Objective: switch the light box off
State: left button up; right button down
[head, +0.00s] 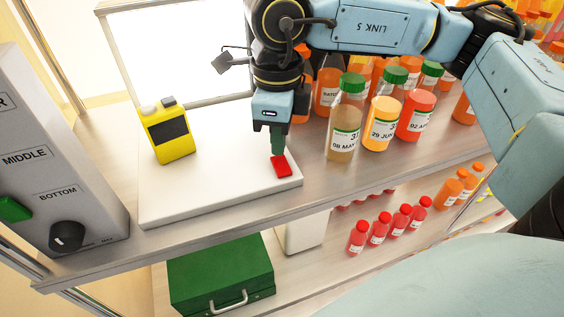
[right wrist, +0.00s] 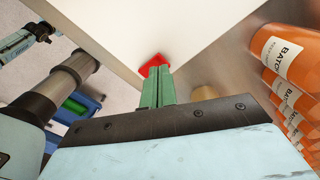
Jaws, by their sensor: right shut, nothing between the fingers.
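The light box has a white base (head: 205,199) on the upper shelf and an upright bright panel (head: 175,50) at its back. A red switch (head: 282,167) sits at the base's front right corner. My right gripper (head: 278,152) is shut and empty, pointing down with its green fingertips at the red switch. In the right wrist view the fingertips (right wrist: 157,75) overlap the red switch (right wrist: 153,62); I cannot tell whether they press it. The panel looks lit. My left gripper is not in view.
Bottles with green caps (head: 382,122) stand close right of my gripper. A grey control box (head: 50,160) is at far left. Small red bottles (head: 378,230) and a green case (head: 220,272) are lower down.

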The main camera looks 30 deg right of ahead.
aim_at(278, 159)
jog(key=shift+f+b, duration=0.95)
jog(key=shift+b, duration=0.05)
dwell(0.7)
jog(key=shift+r, duration=0.1)
jog(key=shift+r+p, duration=1.8)
jog(key=shift+r, duration=1.65)
